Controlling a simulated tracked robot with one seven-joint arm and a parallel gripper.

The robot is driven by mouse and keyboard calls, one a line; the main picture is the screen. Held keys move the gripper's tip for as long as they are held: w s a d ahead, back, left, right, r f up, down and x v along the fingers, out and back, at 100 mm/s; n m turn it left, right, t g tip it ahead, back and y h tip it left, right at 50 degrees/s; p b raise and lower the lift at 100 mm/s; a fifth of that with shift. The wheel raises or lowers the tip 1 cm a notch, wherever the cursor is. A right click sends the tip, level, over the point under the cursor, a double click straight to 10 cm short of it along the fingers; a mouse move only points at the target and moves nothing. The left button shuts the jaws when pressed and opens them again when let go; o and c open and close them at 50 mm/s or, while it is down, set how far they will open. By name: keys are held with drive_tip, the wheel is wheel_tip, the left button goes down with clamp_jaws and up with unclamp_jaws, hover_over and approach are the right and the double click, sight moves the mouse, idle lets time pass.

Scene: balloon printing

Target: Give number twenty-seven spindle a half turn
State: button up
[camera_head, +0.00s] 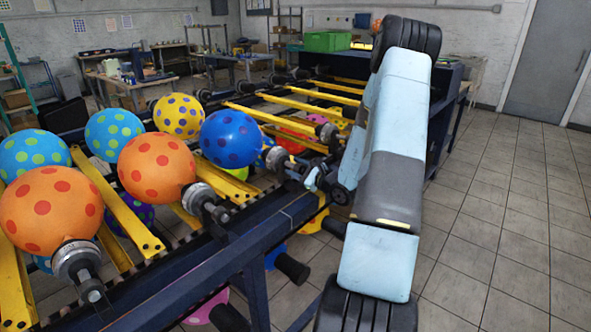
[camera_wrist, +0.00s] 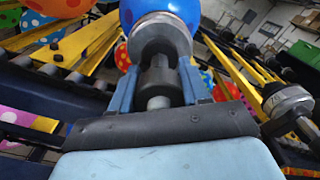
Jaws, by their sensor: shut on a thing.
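My gripper (camera_wrist: 157,82) is shut on a dark and grey metal spindle (camera_wrist: 158,72), with one blue finger on each side of it. A blue balloon (camera_wrist: 161,10) sits at the far end of this spindle, mostly cut off by the top of the wrist view. In the head view my gripper (camera_head: 318,178) is at the right edge of the rack, where my arm partly hides the spindle. I cannot read a number twenty-seven on any spindle.
Another spindle (camera_wrist: 289,103) stands close to the right of my gripper. Yellow bars (camera_head: 118,208) run between rows. A green crate (camera_head: 327,41) is behind. Tiled floor (camera_head: 520,220) at right is clear.

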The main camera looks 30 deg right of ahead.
drive_tip(key=shift+a, duration=0.15)
drive_tip(key=shift+c, duration=0.8)
drive_tip(key=shift+m, duration=0.3)
drive_tip(key=m, duration=1.7)
drive_tip(key=shift+d+f, duration=0.1)
drive_tip(key=shift+d, duration=0.1)
drive_tip(key=shift+m, duration=0.3)
